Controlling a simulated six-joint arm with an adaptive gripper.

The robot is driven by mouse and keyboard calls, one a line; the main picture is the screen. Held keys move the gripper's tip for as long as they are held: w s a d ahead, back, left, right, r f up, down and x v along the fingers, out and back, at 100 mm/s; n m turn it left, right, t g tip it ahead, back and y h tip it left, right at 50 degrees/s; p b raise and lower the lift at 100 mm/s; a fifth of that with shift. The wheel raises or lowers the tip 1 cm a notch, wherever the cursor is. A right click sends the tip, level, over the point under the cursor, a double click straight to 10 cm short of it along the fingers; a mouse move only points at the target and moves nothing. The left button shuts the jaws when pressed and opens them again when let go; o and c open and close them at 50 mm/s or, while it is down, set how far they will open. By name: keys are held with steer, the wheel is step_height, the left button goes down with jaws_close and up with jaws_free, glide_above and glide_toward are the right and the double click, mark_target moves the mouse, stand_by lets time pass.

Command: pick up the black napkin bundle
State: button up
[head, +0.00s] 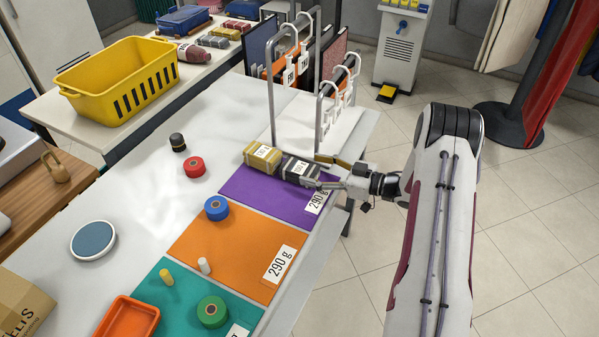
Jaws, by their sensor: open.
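The black napkin bundle (296,168) lies on the purple mat (250,192), near its far edge. It is a dark block with a white label on top. A yellow-tan bundle (262,156) lies close against its left side. My gripper (322,172) is open at the right of the black bundle, its fingers pointing left toward it. One finger is at the bundle's far right side and the other at its near right side. The fingers partly hide the bundle's right end, and I cannot tell whether they touch it.
A metal rack (318,90) with hanging tags stands just behind the bundles. A blue roll (216,208) sits by the orange mat (215,245), and a red roll (195,166) is farther left. A yellow basket (120,80) is at the back left. The white table between is mostly clear.

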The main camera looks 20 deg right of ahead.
mark_target(303, 168)
steer(key=shift+x, duration=2.6)
steer(key=shift+s+a+f, duration=0.1)
steer(key=shift+s+a, duration=0.05)
steer(key=shift+c, duration=0.5)
steer(key=c, duration=1.1)
